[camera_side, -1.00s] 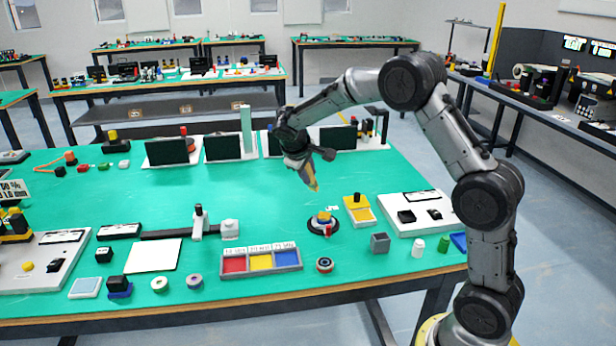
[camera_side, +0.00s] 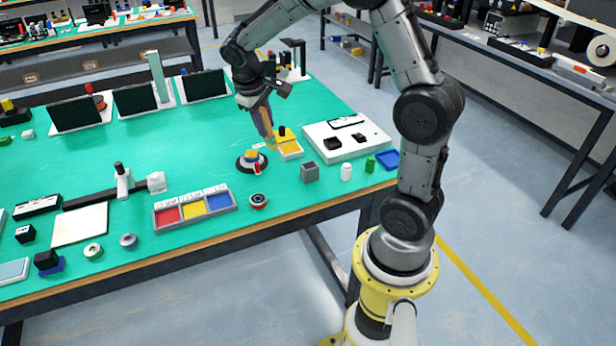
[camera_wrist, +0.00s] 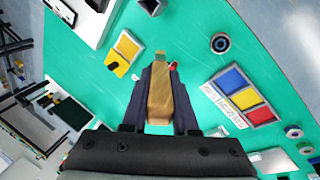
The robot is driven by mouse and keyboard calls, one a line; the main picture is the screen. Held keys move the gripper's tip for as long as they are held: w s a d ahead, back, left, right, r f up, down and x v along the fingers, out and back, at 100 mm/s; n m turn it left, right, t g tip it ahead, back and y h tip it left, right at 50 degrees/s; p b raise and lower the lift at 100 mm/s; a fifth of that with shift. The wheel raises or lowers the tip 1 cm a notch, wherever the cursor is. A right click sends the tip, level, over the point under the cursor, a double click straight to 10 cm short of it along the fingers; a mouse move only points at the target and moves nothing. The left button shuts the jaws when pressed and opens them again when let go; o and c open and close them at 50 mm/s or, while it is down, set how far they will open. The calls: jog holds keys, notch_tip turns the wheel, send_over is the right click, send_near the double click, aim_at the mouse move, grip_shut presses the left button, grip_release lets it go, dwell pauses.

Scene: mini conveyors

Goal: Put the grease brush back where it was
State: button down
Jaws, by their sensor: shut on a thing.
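My gripper (camera_side: 263,118) points down over the table, and in the wrist view (camera_wrist: 160,105) its dark fingers are shut on the grease brush (camera_wrist: 160,95). The brush shows as a tan, wood-coloured piece between the fingers, with a pale greenish end beyond them. In the side view the brush (camera_side: 268,130) hangs close to the left edge of a yellow-and-white tray (camera_side: 290,150); I cannot tell whether it touches anything. The tray also shows up and left of the brush in the wrist view (camera_wrist: 122,55). Which spot the brush came from is not shown.
A round black base (camera_side: 240,165) with a yellow and red part stands close by on the left. A grey cup (camera_side: 309,173), a white bottle (camera_side: 346,172) and a three-colour bin (camera_side: 160,222) stand near the front edge. Green tabletop left of the gripper is clear.

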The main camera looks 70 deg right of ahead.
jog(key=s+a+r+m+y, duration=0.1)
jog(key=s+r+m+y, duration=0.2)
jog(key=s, duration=0.6)
jog(key=s+a+r+m, duration=0.2)
jog(key=s+r+m, duration=0.25)
jog(key=s, duration=0.45)
jog(key=w+d+f+y, duration=0.1)
jog(key=w+d+f, duration=0.8)
jog(key=f, duration=0.3)
jog(key=shift+w+d, duration=0.15)
jog(key=shift+d, duration=0.55)
jog(key=shift+f+n, duration=0.25)
jog(key=shift+f, duration=0.3)
jog(key=c, duration=0.7)
grip_release()
